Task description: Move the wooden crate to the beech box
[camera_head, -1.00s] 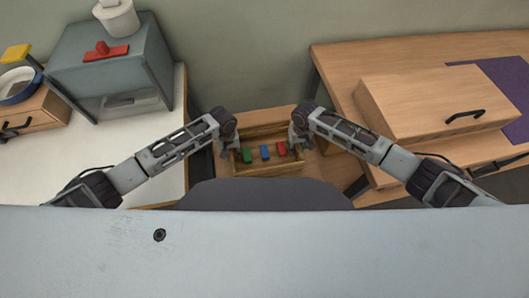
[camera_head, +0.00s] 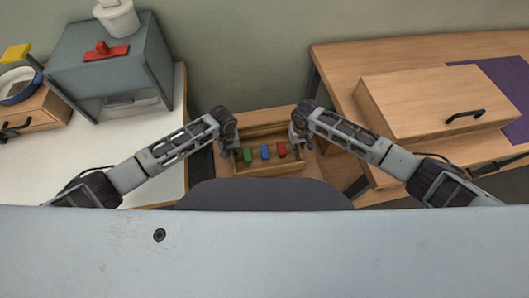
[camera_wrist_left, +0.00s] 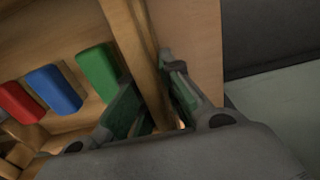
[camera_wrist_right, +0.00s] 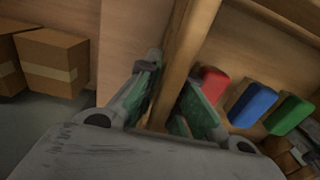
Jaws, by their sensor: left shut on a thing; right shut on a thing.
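The wooden crate (camera_head: 268,171) is an open tray in front of me, low between two work surfaces. It holds a green block (camera_head: 247,155), a blue block (camera_head: 265,152) and a red block (camera_head: 282,149). My left gripper (camera_head: 234,151) is shut on its left wall, also seen in the left wrist view (camera_wrist_left: 150,105). My right gripper (camera_head: 296,142) is shut on its right wall, also seen in the right wrist view (camera_wrist_right: 175,100). A pale wooden box (camera_head: 420,95) with a black handle stands on the right bench; I cannot tell if it is the beech box.
The left table (camera_head: 140,150) carries a grey cabinet (camera_head: 115,60) and a small wooden drawer box (camera_head: 38,110). The right bench (camera_head: 335,55) has a purple mat (camera_head: 510,80). Cardboard boxes (camera_wrist_right: 50,62) show low down in the right wrist view. Pale wood lies close around the crate.

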